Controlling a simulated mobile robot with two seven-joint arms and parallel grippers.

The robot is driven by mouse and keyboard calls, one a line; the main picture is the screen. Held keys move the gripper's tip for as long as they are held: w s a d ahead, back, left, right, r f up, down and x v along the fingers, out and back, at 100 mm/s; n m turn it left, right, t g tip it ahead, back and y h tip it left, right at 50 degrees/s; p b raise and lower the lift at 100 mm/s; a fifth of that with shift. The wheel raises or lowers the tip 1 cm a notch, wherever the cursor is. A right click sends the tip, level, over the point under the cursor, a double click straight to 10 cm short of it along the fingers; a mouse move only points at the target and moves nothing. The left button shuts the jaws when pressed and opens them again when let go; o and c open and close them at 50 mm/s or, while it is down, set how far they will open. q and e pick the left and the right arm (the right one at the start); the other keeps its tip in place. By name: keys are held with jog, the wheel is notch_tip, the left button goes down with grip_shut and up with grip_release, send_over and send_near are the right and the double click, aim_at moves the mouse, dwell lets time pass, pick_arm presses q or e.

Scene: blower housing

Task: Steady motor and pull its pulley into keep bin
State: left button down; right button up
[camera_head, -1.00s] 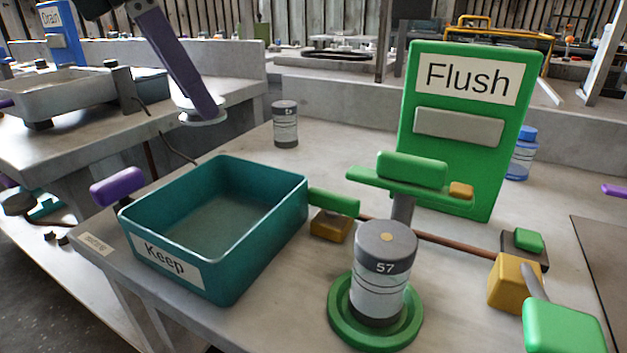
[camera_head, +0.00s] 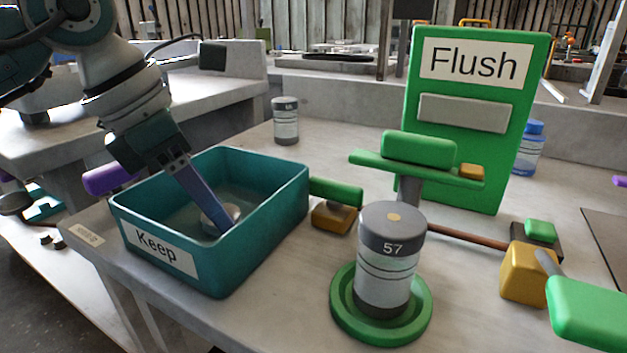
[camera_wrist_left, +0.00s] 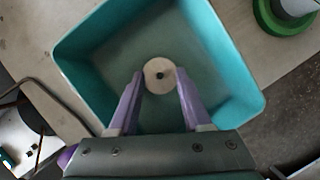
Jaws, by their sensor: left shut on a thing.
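The teal keep bin (camera_head: 265,237) stands at the left of the bench with its "Keep" label facing front. My left gripper (camera_head: 213,222) reaches down inside it, shut on the pale round pulley (camera_head: 229,214). In the left wrist view the pulley (camera_wrist_left: 159,74) shows as a disc with a dark centre hole between the purple fingertips (camera_wrist_left: 159,82), over the bin floor. I cannot tell whether the pulley touches the floor. The grey motor (camera_head: 388,262) marked 57 stands upright in a green round holder (camera_head: 345,325), with a small brass-coloured spot on top. My right gripper is not in view.
A green "Flush" panel (camera_head: 470,150) stands behind the motor. Green-topped fixtures and a yellow block (camera_head: 524,273) lie around it with a brown rod (camera_head: 465,237). A grey canister (camera_head: 286,121) stands behind the bin; a blue bottle (camera_head: 529,148) stands at right.

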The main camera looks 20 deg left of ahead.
pick_arm(q)
jog(key=shift+f, duration=0.15)
jog(key=shift+c, duration=1.8)
grip_release()
